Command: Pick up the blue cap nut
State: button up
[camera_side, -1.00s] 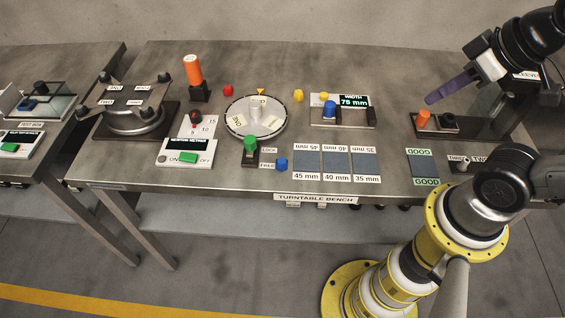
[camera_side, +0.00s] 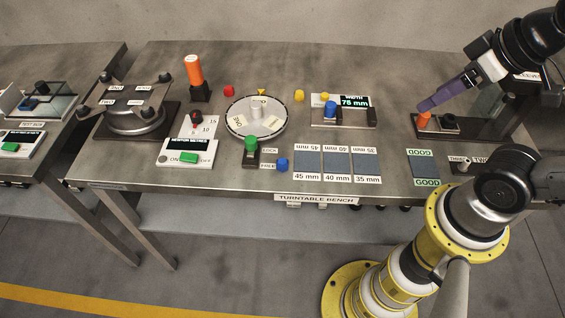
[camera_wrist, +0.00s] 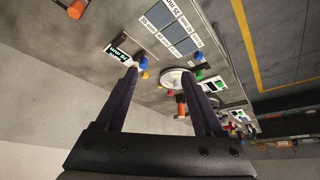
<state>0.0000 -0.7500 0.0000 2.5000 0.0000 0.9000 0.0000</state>
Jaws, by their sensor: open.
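The blue cap nut (camera_side: 282,164) sits on the bench near its front edge, left of the 45 mm pad and beside the green-topped lock lever. Another blue part, a rounded knob (camera_side: 330,108), is on the width gauge. My gripper (camera_side: 424,105) is far to the right of the nut, above the bench just over an orange peg. In the wrist view, my gripper (camera_wrist: 160,72) shows two dark fingers spread apart with nothing held between them.
A round turntable (camera_side: 236,133) stands behind the nut, with a green-topped lever (camera_side: 251,145) just left. Three dark pads (camera_side: 337,162) lie to its right. A red nut (camera_side: 229,91) and a yellow nut (camera_side: 299,96) sit farther back. An orange peg (camera_side: 424,119) is below my fingers.

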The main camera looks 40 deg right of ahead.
dwell(0.3)
notch_tip(320, 180, up, 3)
jog(key=w+n, duration=0.1)
jog(key=w, duration=0.1)
jog(key=n+g, duration=0.6)
jog(key=n, duration=0.2)
send_over(282, 161)
notch_tip(282, 161, down, 23)
jog(key=shift+r, duration=0.2)
jog(key=shift+f, duration=3.2)
